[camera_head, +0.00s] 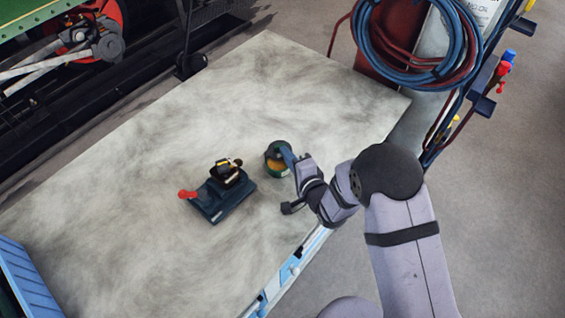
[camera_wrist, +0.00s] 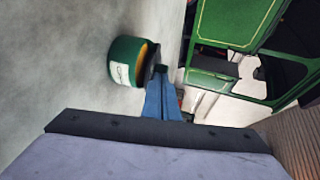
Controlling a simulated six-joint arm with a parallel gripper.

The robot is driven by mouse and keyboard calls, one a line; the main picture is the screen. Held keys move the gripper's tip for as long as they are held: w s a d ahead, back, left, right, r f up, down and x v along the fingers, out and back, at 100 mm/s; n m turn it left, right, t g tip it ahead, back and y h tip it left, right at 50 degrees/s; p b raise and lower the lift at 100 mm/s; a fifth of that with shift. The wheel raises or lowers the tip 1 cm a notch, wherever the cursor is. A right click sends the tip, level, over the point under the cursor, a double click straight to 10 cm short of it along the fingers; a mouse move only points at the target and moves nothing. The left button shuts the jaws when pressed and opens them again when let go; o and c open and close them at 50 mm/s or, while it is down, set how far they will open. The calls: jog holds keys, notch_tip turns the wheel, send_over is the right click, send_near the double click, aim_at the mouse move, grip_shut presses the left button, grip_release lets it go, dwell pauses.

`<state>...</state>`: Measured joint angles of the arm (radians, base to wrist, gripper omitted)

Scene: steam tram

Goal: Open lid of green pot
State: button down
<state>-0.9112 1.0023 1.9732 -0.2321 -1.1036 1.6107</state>
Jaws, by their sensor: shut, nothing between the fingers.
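The green pot (camera_head: 268,163) stands on the pale table, and orange-yellow contents show in its mouth. It also shows in the wrist view (camera_wrist: 121,62), with a white label on its side. A dark piece (camera_wrist: 151,63) at its mouth looks like the lid, tilted partly open; its exact angle is hard to tell. My gripper (camera_head: 283,149) is at the pot's rim on the right in the head view. Its blue fingers (camera_wrist: 160,78) are shut and empty, with the tips close to the dark piece. I cannot tell whether they touch.
A dark blue device (camera_head: 213,201) with a red knob (camera_head: 187,194) stands left of the pot on the table (camera_head: 150,180). Coiled blue hoses (camera_head: 425,50) hang beyond the right side.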

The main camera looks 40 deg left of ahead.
aim_at(289, 146)
jog(key=n+g, duration=0.1)
jog(key=w+n+g+y+b, duration=0.1)
jog(key=g, duration=0.1)
jog(key=shift+w+a, duration=0.25)
jog(key=shift+w, duration=0.05)
jog(key=n+g, duration=0.1)
jog(key=g, duration=0.1)
jog(key=w+a+n+g, duration=0.1)
jog(key=n, duration=0.1)
jog(key=shift+w+g, duration=0.1)
jog(key=shift+g, duration=0.3)
jog(key=shift+w+a, duration=0.2)
jog(key=shift+a, duration=0.3)
jog(key=shift+w+a, duration=0.2)
jog(key=shift+a, duration=0.45)
jog(key=shift+w, duration=0.1)
